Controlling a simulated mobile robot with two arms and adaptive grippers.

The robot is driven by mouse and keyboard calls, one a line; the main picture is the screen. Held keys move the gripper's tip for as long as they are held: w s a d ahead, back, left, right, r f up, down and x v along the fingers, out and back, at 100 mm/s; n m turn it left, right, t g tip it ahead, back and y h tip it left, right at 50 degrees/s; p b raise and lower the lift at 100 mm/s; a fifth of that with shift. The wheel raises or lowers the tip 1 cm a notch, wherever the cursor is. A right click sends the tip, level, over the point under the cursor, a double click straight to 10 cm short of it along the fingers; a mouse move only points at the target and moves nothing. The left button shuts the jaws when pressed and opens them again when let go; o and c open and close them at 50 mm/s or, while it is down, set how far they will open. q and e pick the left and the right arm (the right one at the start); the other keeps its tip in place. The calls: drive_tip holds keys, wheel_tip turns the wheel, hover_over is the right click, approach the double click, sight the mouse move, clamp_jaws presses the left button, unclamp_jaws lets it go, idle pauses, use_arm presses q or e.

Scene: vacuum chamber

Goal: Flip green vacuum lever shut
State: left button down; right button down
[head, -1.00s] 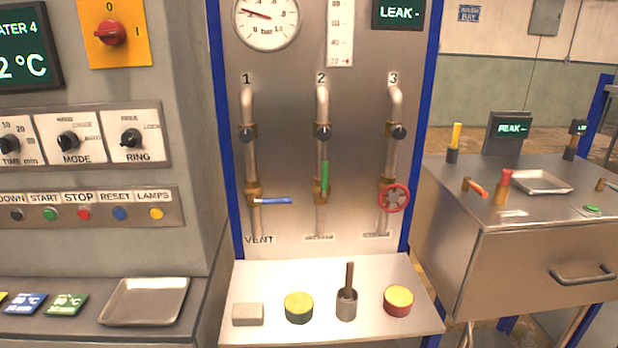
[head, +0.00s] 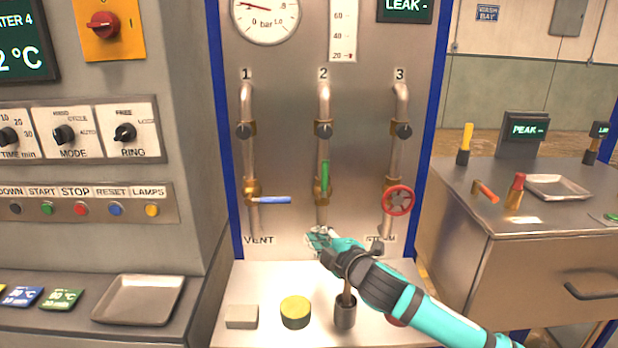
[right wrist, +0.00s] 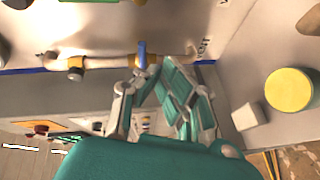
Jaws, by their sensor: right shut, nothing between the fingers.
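The green lever (head: 325,175) sits on the brass valve of pipe 2, in the middle of the steel panel. It points straight up, in line with the pipe. My right gripper (head: 320,238) is below that valve, in front of the lower panel and over the shelf, apart from the lever. It hides the label under pipe 2. In the right wrist view the gripper's fingers (right wrist: 160,72) show with nothing held, and the blue lever (right wrist: 142,55) shows beyond them. My left gripper is not in view.
The blue lever (head: 270,200) on pipe 1 lies level, left of the green one. A red handwheel (head: 398,200) is on pipe 3 at right. The shelf holds a beige block (head: 241,317), a yellow-topped cylinder (head: 295,312) and a dark cup (head: 345,312) with a stick.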

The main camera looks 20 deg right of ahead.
sight(325, 176)
wheel_tip(325, 176, up, 10)
drive_tip(key=w+d+n+t+y, duration=0.1)
drive_tip(key=n, duration=0.2)
drive_tip(key=shift+w+f+n+t, duration=0.2)
drive_tip(key=shift+n+t, duration=0.1)
drive_tip(key=shift+t, duration=0.1)
drive_tip(key=w+d+p, duration=0.1)
drive_tip(key=w+p, duration=0.3)
drive_tip(key=w, duration=0.5)
drive_tip(key=shift+w+d, duration=0.15)
drive_tip(key=shift+d, duration=0.1)
drive_tip(key=shift+a, duration=0.1)
